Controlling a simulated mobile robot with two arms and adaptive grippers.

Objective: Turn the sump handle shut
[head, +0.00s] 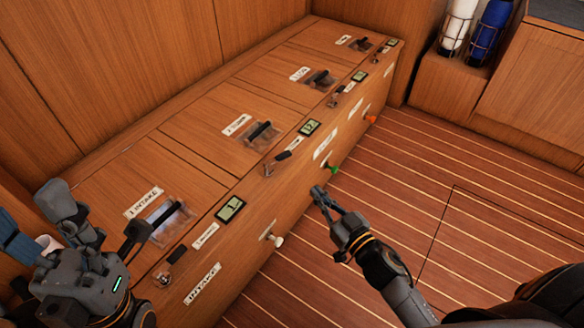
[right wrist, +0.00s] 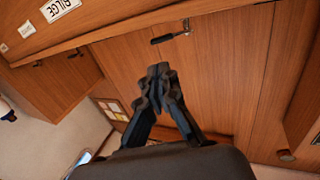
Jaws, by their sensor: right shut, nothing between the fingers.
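A long wooden bench front carries a row of stations, each with a black handle in a clear recess on top. The nearest handle (head: 172,224) sits by an INTAKE label; farther ones are the second handle (head: 262,131), third handle (head: 320,78) and last handle (head: 361,43). Their labels are too small to read surely, so I cannot tell which is the sump handle. My right gripper (head: 321,193) is shut and empty, just off the bench front near a green knob (head: 333,168). My left gripper (head: 66,210) is at the lower left; its jaws are unclear.
A white knob (head: 275,239) and orange knob (head: 370,119) stick out from the bench front. The striped floor (head: 400,200) is clear. Bottles stand in a rack (head: 470,42) at the back right. The right wrist view shows a BILGE label (right wrist: 60,10) and a black lever (right wrist: 168,38).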

